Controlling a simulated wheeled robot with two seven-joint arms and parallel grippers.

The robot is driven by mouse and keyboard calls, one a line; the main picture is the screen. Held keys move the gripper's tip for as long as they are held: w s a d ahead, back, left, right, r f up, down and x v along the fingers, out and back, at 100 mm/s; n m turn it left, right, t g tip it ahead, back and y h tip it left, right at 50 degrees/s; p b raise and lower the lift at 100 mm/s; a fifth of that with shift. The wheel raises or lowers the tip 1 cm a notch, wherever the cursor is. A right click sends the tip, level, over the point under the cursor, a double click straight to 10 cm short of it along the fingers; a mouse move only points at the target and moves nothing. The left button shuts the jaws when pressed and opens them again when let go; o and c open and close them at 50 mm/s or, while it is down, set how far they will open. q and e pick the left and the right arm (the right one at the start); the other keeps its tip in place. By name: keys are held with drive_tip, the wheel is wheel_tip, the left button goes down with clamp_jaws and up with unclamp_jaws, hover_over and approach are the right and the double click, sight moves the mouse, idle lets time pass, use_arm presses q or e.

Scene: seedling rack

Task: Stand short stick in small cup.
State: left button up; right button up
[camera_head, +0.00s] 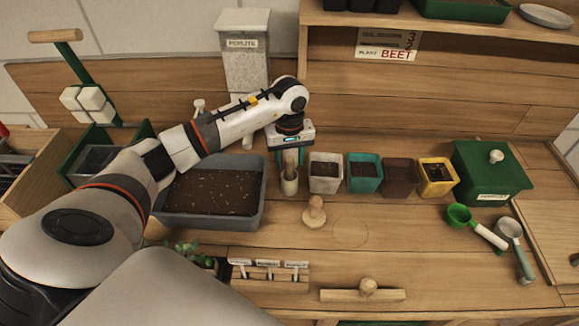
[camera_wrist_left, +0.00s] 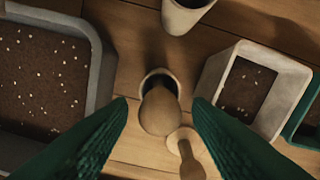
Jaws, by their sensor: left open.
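The small cup (camera_head: 289,185) stands upright on the bench between the soil tray and the white pot; it also shows in the left wrist view (camera_wrist_left: 148,80). The short wooden stick (camera_head: 290,161) stands in it, its rounded top (camera_wrist_left: 159,112) towards the left wrist camera. My left gripper (camera_head: 290,165) is directly above the cup, pointing down. Its green fingers are open on both sides of the stick, with gaps visible in the left wrist view (camera_wrist_left: 160,112). The stick's lower end is hidden inside the cup. My right gripper is not in view.
A soil tray (camera_head: 257,215) lies left. A white pot (camera_head: 324,186), teal pot (camera_head: 364,185), brown pot and yellow pot line up right. A wooden dibber (camera_head: 315,212) stands in front. Another pale cup (camera_wrist_left: 181,18) stands behind.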

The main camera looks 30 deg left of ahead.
use_arm(q)
wheel_tip(320, 180, up, 9)
drive_tip(key=shift+f+b, duration=0.1)
drive_tip(key=shift+b, duration=1.05)
